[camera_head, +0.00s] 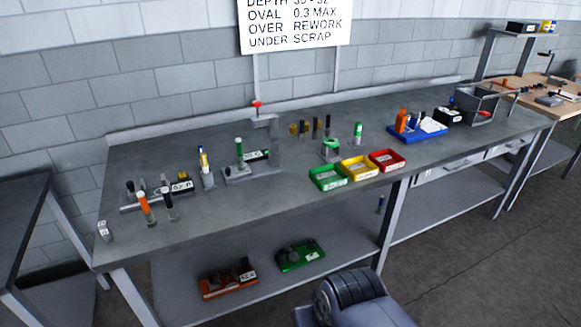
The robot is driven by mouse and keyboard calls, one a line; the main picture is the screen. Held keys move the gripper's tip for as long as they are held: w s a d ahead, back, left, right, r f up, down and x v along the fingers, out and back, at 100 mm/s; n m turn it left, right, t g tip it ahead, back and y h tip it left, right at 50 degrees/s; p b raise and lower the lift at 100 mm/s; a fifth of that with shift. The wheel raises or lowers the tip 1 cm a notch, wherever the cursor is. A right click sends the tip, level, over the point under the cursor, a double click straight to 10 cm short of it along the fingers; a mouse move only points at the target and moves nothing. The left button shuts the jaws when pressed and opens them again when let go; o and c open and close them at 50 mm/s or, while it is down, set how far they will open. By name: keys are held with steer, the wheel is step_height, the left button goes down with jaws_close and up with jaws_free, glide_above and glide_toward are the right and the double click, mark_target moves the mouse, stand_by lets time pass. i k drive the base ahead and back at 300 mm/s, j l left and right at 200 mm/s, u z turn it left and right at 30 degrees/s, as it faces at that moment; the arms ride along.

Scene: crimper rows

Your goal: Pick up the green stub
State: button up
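Several green things stand on the grey workbench (300,165), and I cannot tell for sure which is the green stub. A short upright piece with a green upper part and a pale lower part (358,128) stands behind the trays. A slim green-topped piece (239,147) stands upright in a grey fixture farther left. A green round top (332,144) sits on a small grey stand between them. My gripper is not in view. A dark grey rounded part, probably mine, shows at the bottom edge, below the bench front.
Green (328,178), yellow (359,168) and red (388,160) trays line the front edge. A blue tray (418,132) with tools is to the right. Orange- and black-handled tools (146,208) crowd the left end. The front-left middle of the bench is clear.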

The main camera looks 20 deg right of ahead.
mark_target(241, 166)
steer(key=i+j+z, duration=0.45)
steer(key=i, duration=0.25)
steer(key=i+j+z, duration=0.45)
steer(key=j, duration=0.35)
steer(key=i, duration=0.1)
